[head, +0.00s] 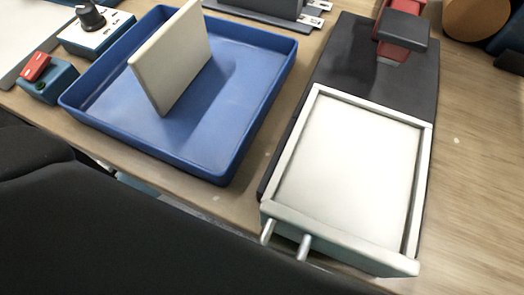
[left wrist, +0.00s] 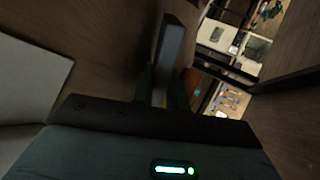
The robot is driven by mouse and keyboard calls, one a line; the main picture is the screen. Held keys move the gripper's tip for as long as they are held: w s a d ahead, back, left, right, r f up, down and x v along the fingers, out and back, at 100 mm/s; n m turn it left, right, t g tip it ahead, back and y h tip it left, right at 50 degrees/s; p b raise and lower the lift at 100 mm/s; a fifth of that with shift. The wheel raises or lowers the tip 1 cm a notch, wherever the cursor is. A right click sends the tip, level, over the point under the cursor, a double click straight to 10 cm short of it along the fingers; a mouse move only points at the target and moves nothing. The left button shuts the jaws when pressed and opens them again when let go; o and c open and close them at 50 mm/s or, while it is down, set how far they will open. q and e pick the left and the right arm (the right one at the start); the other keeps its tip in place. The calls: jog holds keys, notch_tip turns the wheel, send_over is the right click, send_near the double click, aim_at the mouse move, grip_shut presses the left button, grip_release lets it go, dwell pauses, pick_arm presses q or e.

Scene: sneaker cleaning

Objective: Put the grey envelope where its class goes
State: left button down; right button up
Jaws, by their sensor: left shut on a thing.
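In the left wrist view my left gripper (left wrist: 165,88) is shut on a grey, flat thing (left wrist: 171,50), seen nearly edge-on and sticking out past the dark fingers. It looks like the grey envelope, but its faces and any markings are hidden. Neither the left gripper nor this thing can be made out in the head view. My right gripper is in neither view. In the head view a blue tray (head: 205,170) holds a cream flat panel (head: 172,58) that stands upright, tilted. A pale shallow tray (head: 350,165) with a raised rim sits right of it.
The pale tray stands on a dark mat (head: 345,55), with a red device with a dark top (head: 403,28) behind. A white box with a black knob (head: 95,35) and a teal box with a red button (head: 45,82) stand left. Bare wood (head: 470,150) shows at right.

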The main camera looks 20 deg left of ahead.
pick_arm(q)
jog(key=c, duration=1.6)
grip_release()
jog(key=shift+o, duration=0.2)
